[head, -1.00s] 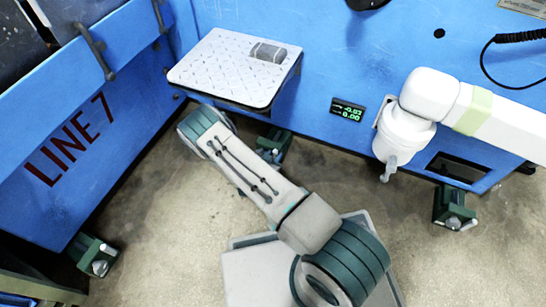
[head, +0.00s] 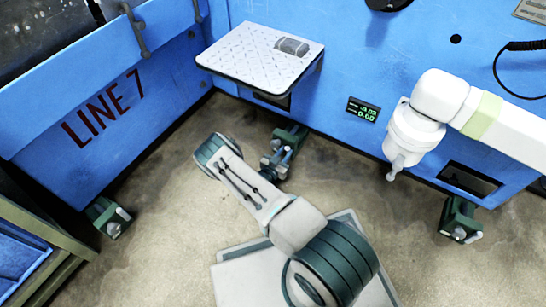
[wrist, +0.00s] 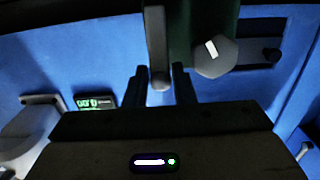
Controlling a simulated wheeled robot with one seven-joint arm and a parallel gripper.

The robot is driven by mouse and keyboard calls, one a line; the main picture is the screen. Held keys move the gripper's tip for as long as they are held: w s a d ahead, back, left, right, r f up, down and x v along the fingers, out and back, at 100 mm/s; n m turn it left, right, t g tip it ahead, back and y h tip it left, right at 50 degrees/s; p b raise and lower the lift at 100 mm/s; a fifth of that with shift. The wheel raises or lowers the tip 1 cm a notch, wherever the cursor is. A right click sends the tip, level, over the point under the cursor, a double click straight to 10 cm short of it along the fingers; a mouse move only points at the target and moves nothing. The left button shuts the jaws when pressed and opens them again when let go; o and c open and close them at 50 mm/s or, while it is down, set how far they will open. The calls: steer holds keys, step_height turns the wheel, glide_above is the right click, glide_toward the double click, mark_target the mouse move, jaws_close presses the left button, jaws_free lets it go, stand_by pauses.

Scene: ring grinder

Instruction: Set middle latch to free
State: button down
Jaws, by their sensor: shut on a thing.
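The middle latch (head: 289,143) is a dark green block with grey metal parts, low at the foot of the blue machine. In the wrist view its dark green body (wrist: 205,20) is at the top, with a hexagonal grey bolt head (wrist: 215,58) beside a rounded grey lever (wrist: 158,45). My gripper (wrist: 162,80) has its two dark fingers on either side of the lever's end and is shut on it. In the head view my arm partly covers the latch area, and I cannot make out the fingers there.
Similar green latches stand at left (head: 110,217) and right (head: 460,220). A white tread shelf (head: 255,58) juts out above the middle latch. A small green-digit display (head: 362,109) and a white jointed arm (head: 420,120) are to the right. Concrete floor (head: 160,250) is clear at left.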

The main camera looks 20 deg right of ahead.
steer(key=shift+f, duration=0.15)
steer(key=c, duration=1.5)
jaws_free()
steer(key=shift+a, duration=0.1)
steer(key=p+v, duration=0.4)
steer(key=v, duration=0.9)
steer(key=shift+s+a, duration=0.25)
steer(key=shift+s, duration=0.05)
steer(key=shift+w+f, duration=0.1)
steer(key=shift+c, duration=0.2)
